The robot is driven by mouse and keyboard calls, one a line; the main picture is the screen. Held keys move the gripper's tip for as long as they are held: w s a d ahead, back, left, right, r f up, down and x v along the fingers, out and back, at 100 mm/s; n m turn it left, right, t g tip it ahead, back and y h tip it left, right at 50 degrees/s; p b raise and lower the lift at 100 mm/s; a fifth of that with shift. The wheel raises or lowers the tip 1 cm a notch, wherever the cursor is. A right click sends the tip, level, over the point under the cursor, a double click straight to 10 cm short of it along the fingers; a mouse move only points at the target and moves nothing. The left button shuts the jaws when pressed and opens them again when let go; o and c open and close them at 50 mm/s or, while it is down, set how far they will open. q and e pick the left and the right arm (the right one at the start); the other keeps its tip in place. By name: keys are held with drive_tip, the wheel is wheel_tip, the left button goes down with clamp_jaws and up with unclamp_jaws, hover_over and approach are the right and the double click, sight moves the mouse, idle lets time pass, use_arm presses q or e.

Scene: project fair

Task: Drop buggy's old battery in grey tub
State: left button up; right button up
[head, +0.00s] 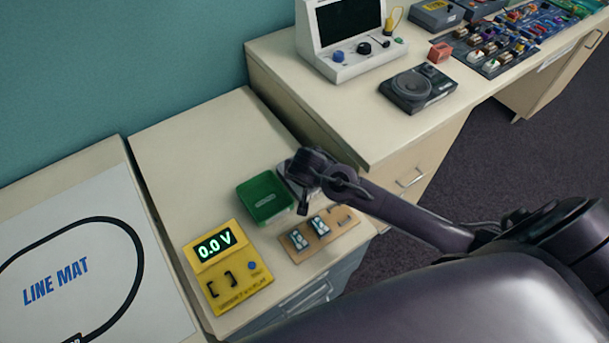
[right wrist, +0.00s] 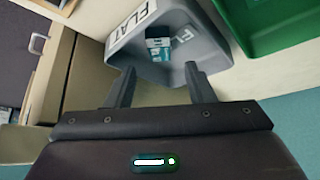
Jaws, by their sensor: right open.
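The grey tub (right wrist: 190,72), labelled FLAT, lies just beyond the fingertips in the right wrist view. In the head view, my right gripper and wrist mostly hide it. A small teal and white battery (right wrist: 158,48) shows inside the tub, apart from both fingers. I cannot tell whether it rests on the tub floor. My right gripper (right wrist: 158,78) is open and empty, with its fingers at the tub's near rim. In the head view my right gripper (head: 304,200) points down over the tub. My left gripper and the buggy are not in view.
A green tub (head: 247,193) stands left of the grey one. A wooden holder (head: 297,253) with two batteries and an empty slot is in front. A yellow tester (head: 240,287) reads 0.0 V. The line mat (head: 55,240) lies left; the desk's back left is clear.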

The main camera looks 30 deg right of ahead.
drive_tip(key=v, duration=0.7)
drive_tip(key=shift+s+r+b, duration=0.25)
drive_tip(key=shift+r+b, duration=0.05)
drive_tip(key=shift+a, duration=0.1)
